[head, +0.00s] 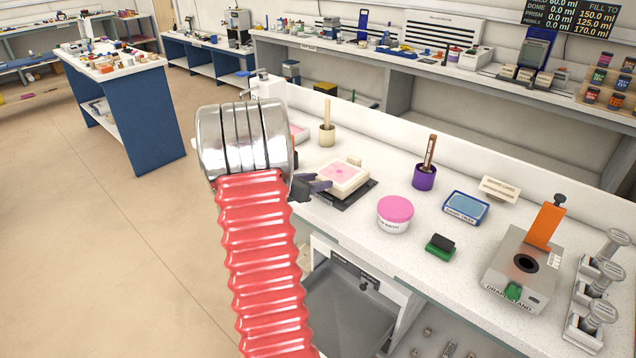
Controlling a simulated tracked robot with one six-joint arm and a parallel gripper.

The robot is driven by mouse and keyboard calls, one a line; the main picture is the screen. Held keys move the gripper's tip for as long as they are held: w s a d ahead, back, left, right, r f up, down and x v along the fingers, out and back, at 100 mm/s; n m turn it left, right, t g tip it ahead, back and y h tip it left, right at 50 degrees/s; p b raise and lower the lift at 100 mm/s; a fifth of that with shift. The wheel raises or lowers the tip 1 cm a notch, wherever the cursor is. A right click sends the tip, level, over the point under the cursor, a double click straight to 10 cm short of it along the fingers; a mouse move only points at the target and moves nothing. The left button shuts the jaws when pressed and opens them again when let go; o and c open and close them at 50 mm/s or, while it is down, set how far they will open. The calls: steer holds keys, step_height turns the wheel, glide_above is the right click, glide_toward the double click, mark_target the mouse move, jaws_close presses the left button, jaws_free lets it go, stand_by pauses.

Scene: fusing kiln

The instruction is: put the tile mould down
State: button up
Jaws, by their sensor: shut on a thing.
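The tile mould (341,176) is a cream square block with a pink top, near the left part of the white bench in the head view. My gripper (318,184), dark with purplish fingers, reaches it from the left and is shut on its near left side. A dark flat pad (352,194) shows beneath and around the mould. I cannot tell whether the mould touches the pad or hangs just above it. My silver and red arm hides part of the bench to the left.
A pink-lidded tub (395,210), a purple pot (424,177) and a cream pot (327,135) stand near the mould. A green block (440,247), blue-framed tray (466,208) and grey stand (520,272) lie to the right. An open drawer (350,310) sits below the bench edge.

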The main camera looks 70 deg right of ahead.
steer(key=shift+f, duration=0.4)
steer(key=o, duration=1.3)
steer(key=shift+c, duration=0.2)
steer(key=v, duration=1.2)
steer(key=shift+w, duration=0.1)
